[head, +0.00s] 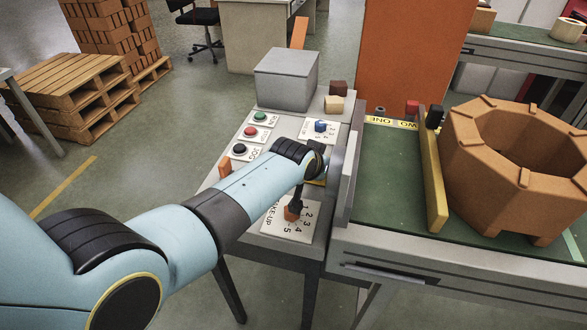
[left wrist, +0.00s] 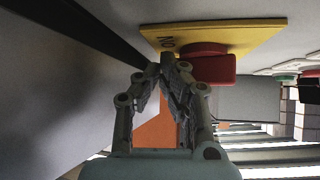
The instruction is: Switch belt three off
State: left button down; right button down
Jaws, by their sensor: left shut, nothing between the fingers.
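A sloping grey control panel (head: 225,183) stands in the middle of the head view. A yellow plate (left wrist: 255,32) with a red switch block (left wrist: 213,66) shows in the left wrist view, lettering beside the block. In the head view my arm hides most of this plate. My left gripper (left wrist: 166,62) is shut and empty, its fingertips close beside the red block; I cannot tell whether they touch. Which belt the switch serves cannot be read. My right gripper is not in view.
A grey box (head: 287,80) stands behind. A raised rim (head: 346,178) borders the right side, beside a green belt (head: 390,180).

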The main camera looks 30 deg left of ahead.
pick_arm(q)
jog(key=shift+w+d, duration=0.15)
jog(key=shift+w, duration=0.5)
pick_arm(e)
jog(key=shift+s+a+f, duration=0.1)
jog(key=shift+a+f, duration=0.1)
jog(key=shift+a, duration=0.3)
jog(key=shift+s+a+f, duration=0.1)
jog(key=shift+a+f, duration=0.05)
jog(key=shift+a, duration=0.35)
pick_arm(q)
jog(key=shift+w, duration=0.1)
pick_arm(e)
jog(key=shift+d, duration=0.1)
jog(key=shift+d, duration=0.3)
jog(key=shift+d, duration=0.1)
pick_arm(q)
jog(key=v, duration=1.2)
